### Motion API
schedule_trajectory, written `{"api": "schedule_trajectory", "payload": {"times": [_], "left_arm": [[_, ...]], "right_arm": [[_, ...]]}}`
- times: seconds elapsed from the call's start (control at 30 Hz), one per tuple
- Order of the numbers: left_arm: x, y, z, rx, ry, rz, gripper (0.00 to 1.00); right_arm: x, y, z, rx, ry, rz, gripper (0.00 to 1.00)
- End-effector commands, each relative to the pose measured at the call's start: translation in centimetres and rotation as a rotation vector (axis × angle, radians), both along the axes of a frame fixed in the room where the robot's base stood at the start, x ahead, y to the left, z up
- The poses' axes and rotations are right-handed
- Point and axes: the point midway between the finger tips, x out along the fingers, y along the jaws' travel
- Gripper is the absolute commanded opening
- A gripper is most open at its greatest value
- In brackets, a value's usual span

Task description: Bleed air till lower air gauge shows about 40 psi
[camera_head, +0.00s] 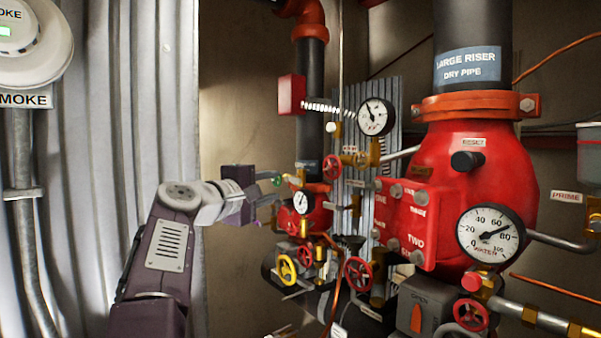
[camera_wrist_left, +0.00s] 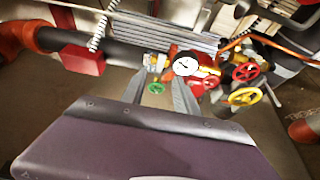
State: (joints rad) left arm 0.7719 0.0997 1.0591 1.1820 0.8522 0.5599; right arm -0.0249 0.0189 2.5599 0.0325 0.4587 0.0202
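A small white gauge (camera_head: 303,202) sits low on the piping beside the small red valve body; it also shows in the left wrist view (camera_wrist_left: 186,66). Its dial is too small to read surely. A green handwheel (camera_head: 276,180) is just left of it and also shows in the left wrist view (camera_wrist_left: 156,88). My left gripper (camera_head: 275,191) is at this handwheel. Its fingers stand apart in the left wrist view (camera_wrist_left: 158,80), with the green wheel seen between them; I cannot tell whether they touch it. My right gripper is not in view.
A larger gauge (camera_head: 375,116) hangs above. A water gauge (camera_head: 490,236), near 80, is on the large red riser (camera_head: 470,175). Red handwheels (camera_head: 358,272) and a yellow handwheel (camera_head: 287,269) crowd below. Corrugated wall (camera_head: 110,120) is at left.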

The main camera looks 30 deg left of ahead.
Motion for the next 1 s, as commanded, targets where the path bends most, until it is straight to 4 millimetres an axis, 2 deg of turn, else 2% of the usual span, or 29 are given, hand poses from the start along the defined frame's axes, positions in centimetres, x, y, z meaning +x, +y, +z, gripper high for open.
{"api": "schedule_trajectory", "payload": {"times": [0.17, 0.4, 0.53, 0.67, 0.9, 1.0], "left_arm": [[1.1, -0.1, 0.2, -0.001, 0.002, -0.003, 0.36], [6.2, -0.1, 0.4, -0.001, 0.004, -0.005, 0.36], [8.1, -0.1, 0.2, 0.001, 0.004, -0.002, 0.36], [9.1, -0.1, 0.0, 0.001, 0.003, -0.002, 0.36], [9.1, -0.1, -0.2, 0.002, 0.002, -0.001, 0.36], [9.1, -0.1, -0.2, 0.002, 0.002, -0.001, 0.09]], "right_arm": [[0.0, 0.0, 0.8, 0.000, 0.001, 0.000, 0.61], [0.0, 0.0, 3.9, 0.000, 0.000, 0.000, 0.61], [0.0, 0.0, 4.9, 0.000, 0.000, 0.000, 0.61], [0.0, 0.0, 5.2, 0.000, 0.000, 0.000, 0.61], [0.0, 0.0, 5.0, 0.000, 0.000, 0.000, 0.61], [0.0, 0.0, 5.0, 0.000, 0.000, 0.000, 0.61]]}}
